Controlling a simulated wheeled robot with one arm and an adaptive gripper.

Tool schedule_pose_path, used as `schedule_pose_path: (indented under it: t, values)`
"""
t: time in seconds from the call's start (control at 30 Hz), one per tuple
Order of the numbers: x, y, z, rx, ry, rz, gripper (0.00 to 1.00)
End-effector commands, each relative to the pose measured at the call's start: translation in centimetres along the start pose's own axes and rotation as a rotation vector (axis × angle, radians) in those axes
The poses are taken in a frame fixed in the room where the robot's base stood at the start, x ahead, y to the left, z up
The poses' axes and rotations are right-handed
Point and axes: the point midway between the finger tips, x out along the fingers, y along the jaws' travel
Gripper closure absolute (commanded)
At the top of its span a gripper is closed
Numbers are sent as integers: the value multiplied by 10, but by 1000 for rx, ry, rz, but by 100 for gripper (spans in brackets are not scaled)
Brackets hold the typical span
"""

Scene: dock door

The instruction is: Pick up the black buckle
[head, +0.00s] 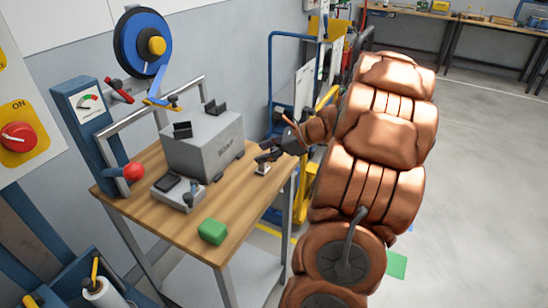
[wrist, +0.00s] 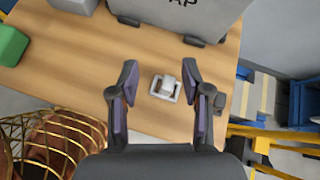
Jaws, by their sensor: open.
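My gripper (head: 268,153) is open and empty above the right edge of the wooden table. In the wrist view its two fingers (wrist: 157,85) stand apart. Between them, on the table, lies a small pale grey fitting (wrist: 165,88) with a raised block; it also shows just under the gripper in the head view (head: 263,168). Black clip-like pieces sit on top of the grey box, one at its left (head: 182,130) and one further back (head: 216,108). I cannot tell which dark piece is the buckle. A small dark item (wrist: 219,103) shows partly behind the right finger.
The grey box (head: 203,150) stands on the wooden table (head: 240,215), close ahead of my gripper. A green block (head: 212,231) and a small grey device (head: 178,193) are on the table. A red-knobbed lever (head: 134,171) and a blue reel (head: 142,42) stand at left.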

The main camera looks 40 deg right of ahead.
Motion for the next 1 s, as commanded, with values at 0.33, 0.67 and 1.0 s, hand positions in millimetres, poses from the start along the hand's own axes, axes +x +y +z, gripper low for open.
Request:
schedule_pose_path:
  t: [0.33,0.67,1.0]
  values:
    - [-46,-66,-61,262,-79,-199,52]
    - [-20,-72,-61,271,-83,-201,52]
    - [22,-78,-59,270,-80,-200,52]
